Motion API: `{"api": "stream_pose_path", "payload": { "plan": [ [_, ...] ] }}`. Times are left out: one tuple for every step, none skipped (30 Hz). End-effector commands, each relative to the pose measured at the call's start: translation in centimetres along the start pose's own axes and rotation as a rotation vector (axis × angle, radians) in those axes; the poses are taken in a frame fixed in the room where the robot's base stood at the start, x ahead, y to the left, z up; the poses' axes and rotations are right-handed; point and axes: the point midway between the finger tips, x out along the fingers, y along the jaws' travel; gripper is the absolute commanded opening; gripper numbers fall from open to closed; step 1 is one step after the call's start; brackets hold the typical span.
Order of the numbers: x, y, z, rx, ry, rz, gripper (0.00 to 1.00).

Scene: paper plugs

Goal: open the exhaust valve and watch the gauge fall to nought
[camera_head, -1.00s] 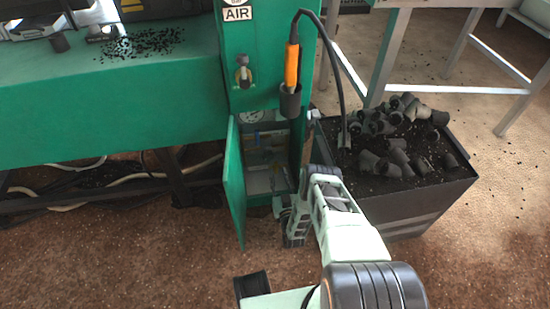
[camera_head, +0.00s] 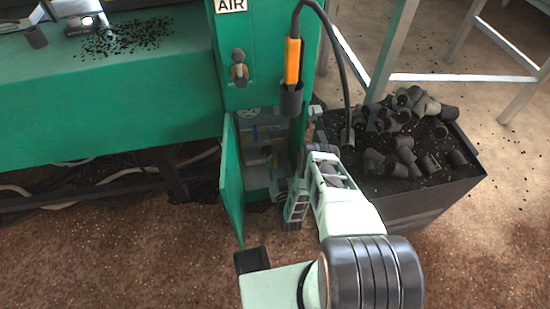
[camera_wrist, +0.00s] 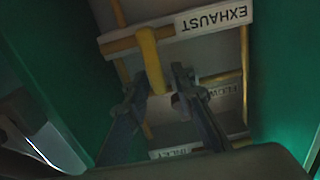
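The open cabinet (camera_head: 233,190) low in the green machine holds yellow pipework and pale labels. In the wrist view, the EXHAUST label (camera_wrist: 213,15) shows upside down beside a yellow valve handle (camera_wrist: 151,58). My gripper (camera_wrist: 160,80) is open, its two dark fingers apart on either side of the handle's near end. I cannot tell whether either finger touches it. In the head view my gripper is at the cabinet mouth, its fingertips hard to make out. A white gauge dial (camera_head: 256,112) shows only partly at the cabinet's top; its needle cannot be read.
The cabinet door stands open on the left. A black bin (camera_head: 420,205) of dark plugs (camera_head: 405,130) stands close on the right. An orange-handled tool (camera_head: 292,62) hangs in a holder above, its black hose (camera_head: 340,65) looping down. Floor in front is clear.

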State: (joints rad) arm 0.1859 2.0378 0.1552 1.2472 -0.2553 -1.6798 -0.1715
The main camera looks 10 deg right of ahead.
Motion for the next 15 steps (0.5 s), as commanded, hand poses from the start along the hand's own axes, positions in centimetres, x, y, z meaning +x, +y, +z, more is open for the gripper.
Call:
{"api": "stream_pose_path", "payload": {
  "plan": [
    [0.01, 0.00, -0.01, 0.000, 0.000, 0.000, 0.15],
    [0.01, 0.00, -0.01, 0.000, 0.000, 0.000, 0.12],
    [0.01, 0.00, -0.01, 0.000, 0.000, 0.000, 0.07],
    [0.02, 0.00, -0.01, 0.000, 0.000, 0.000, 0.04],
    [0.02, 0.00, -0.01, 0.000, 0.000, 0.000, 0.01],
    [0.02, 0.00, -0.01, 0.000, 0.000, 0.000, 0.00],
    [0.02, 0.00, -0.01, 0.000, 0.000, 0.000, 0.00],
    [0.03, 0.00, -0.02, 0.000, 0.000, 0.000, 0.00],
    [0.03, 0.00, -0.02, 0.000, 0.000, 0.000, 0.00],
    [0.03, 0.00, -0.02, 0.000, 0.001, 0.000, 0.00],
    [0.03, 0.01, -0.02, 0.000, 0.001, 0.000, 0.00],
    [0.04, 0.02, -0.02, 0.002, 0.001, 0.000, 0.00],
    [0.04, 0.04, -0.02, 0.005, 0.001, 0.000, 0.00],
    [0.04, 0.07, -0.02, 0.008, 0.001, 0.000, 0.00],
    [0.05, 0.12, -0.02, 0.015, 0.001, 0.001, 0.00]
  ]
}}
